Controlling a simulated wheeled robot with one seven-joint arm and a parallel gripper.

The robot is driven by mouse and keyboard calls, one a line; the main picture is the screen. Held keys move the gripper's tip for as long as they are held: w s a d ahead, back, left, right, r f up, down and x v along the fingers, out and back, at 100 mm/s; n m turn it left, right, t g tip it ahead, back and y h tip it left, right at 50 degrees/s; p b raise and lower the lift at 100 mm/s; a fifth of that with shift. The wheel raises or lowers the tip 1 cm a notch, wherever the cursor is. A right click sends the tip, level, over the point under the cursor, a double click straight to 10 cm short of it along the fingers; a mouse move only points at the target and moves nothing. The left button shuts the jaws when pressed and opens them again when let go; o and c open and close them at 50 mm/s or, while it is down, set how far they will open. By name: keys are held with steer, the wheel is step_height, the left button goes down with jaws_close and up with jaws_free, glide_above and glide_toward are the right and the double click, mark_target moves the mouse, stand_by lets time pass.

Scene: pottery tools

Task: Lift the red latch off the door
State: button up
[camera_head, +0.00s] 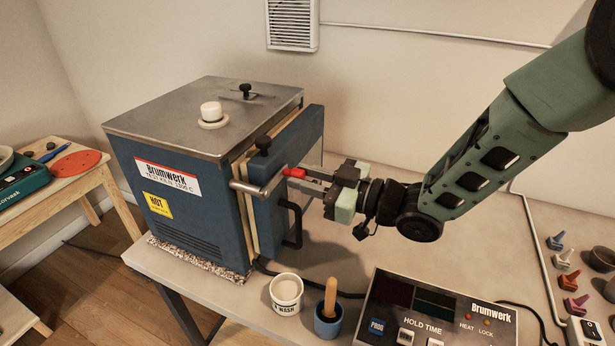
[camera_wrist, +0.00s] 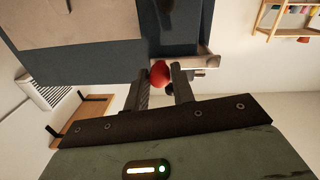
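The red latch is a metal bar (camera_head: 259,187) across the front edge of the door (camera_head: 287,150), with a red end (camera_head: 293,172). The door looks closed against the blue kiln. My gripper (camera_head: 304,178) is at the red end from the right, with its two fingers apart. In the wrist view the red end (camera_wrist: 160,73) shows as a round knob between the tips of my gripper (camera_wrist: 159,78). Little or no gap shows beside the knob there; firm contact is not clear. Part of the bar is hidden behind the knob and fingers.
The kiln (camera_head: 178,210) stands on the table, with a dark door handle (camera_head: 294,225) below the latch. A white cup (camera_head: 286,292), a blue pot with a wooden tool (camera_head: 328,318) and a control box (camera_head: 436,315) stand in front. Small coloured clips (camera_head: 570,281) lie at right.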

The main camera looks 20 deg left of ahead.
jaws_close()
steer(key=shift+b, duration=0.4)
steer(key=n+b, duration=0.1)
steer(key=b, duration=0.2)
steer(key=shift+r+n, duration=0.3)
steer(key=shift+n, duration=0.1)
steer(key=n+b, duration=0.1)
steer(key=b, duration=0.1)
steer(key=r+n+b, duration=0.1)
steer(key=b, duration=0.1)
steer(key=shift+s+r+n, duration=0.15)
steer(key=shift+s+n, duration=0.1)
steer(key=shift+n, duration=0.05)
steer(key=s+r+n+g+b, duration=0.1)
steer(key=s+r+n+b, duration=0.3)
steer(key=n+b, duration=1.1)
steer(key=s+b, duration=0.3)
steer(key=b, duration=0.5)
steer(key=shift+a+r+y, duration=0.3)
steer(key=shift+r+y, duration=0.1)
